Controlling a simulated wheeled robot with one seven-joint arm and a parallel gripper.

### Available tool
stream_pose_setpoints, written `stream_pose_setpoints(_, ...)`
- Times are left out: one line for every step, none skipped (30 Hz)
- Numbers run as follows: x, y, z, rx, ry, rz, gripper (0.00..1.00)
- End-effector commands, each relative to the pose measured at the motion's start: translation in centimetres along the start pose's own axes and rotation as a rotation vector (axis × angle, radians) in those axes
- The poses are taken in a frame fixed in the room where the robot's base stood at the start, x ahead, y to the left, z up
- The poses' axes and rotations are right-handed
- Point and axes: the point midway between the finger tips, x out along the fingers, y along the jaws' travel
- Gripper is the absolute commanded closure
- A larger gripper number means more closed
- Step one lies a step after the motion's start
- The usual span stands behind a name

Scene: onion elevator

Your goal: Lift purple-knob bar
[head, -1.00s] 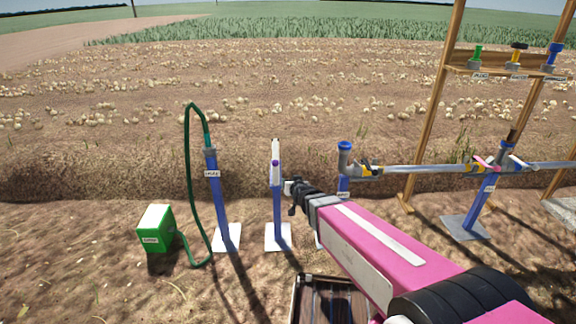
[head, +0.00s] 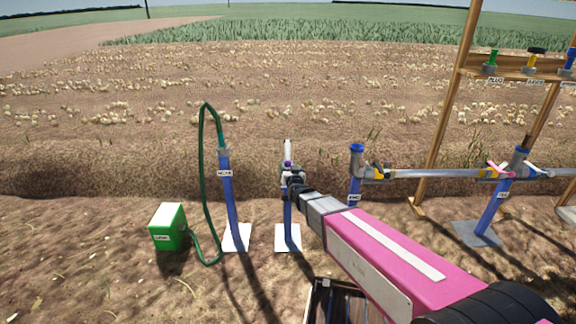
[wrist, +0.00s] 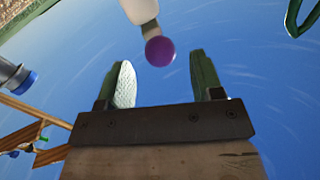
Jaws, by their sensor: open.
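The bar (head: 288,149) is a short white piece standing up at the top of the middle blue post (head: 289,232). Its purple knob (head: 288,163) shows just above my gripper (head: 293,176) in the head view. In the wrist view the purple knob (wrist: 159,51) hangs at the end of the white bar (wrist: 139,10), near the tips of my two green fingers. My gripper (wrist: 160,85) is open there. I cannot tell from these views how deep the knob is between the fingers.
A blue post with a green hose (head: 201,150) stands to the left beside a green box (head: 167,227). To the right, a long grey pipe (head: 432,173) runs between blue posts. A wooden frame (head: 447,110) with a shelf stands behind it. A dark crate (head: 338,302) is below my arm.

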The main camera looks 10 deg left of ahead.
Motion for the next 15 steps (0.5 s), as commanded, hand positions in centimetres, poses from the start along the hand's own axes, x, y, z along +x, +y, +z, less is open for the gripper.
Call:
stream_pose_setpoints(1.4,0.0,0.1,0.0,0.001,0.0,0.4)
stream_pose_setpoints(1.9,0.0,0.1,0.0,0.001,0.0,0.4)
stream_pose_setpoints(2.5,0.0,0.1,0.0,0.0,0.0,0.4)
stream_pose_setpoints(2.9,0.0,0.1,0.0,0.0,0.0,0.4)
stream_pose_setpoints(3.2,0.0,0.1,0.0,0.0,0.0,0.4)
stream_pose_setpoints(3.6,0.0,0.1,0.0,-0.001,0.0,0.4)
stream_pose_setpoints(3.8,0.0,0.1,0.0,-0.001,0.0,0.4)
stream_pose_setpoints(4.0,0.0,0.1,0.0,-0.001,0.0,0.4)
stream_pose_setpoints(4.1,0.0,0.1,0.0,-0.001,0.0,0.4)
stream_pose_setpoints(4.2,0.0,0.1,0.0,-0.001,0.0,0.4)
stream_pose_setpoints(4.2,0.0,0.1,0.0,-0.001,0.0,0.4)
stream_pose_setpoints(4.2,0.0,0.0,0.0,-0.001,0.0,0.4)
stream_pose_setpoints(4.2,0.0,0.0,0.0,-0.001,0.0,0.4)
stream_pose_setpoints(4.2,0.0,0.0,0.0,-0.001,0.0,0.4)
stream_pose_setpoints(4.2,0.0,0.0,0.0,-0.001,0.0,0.4)
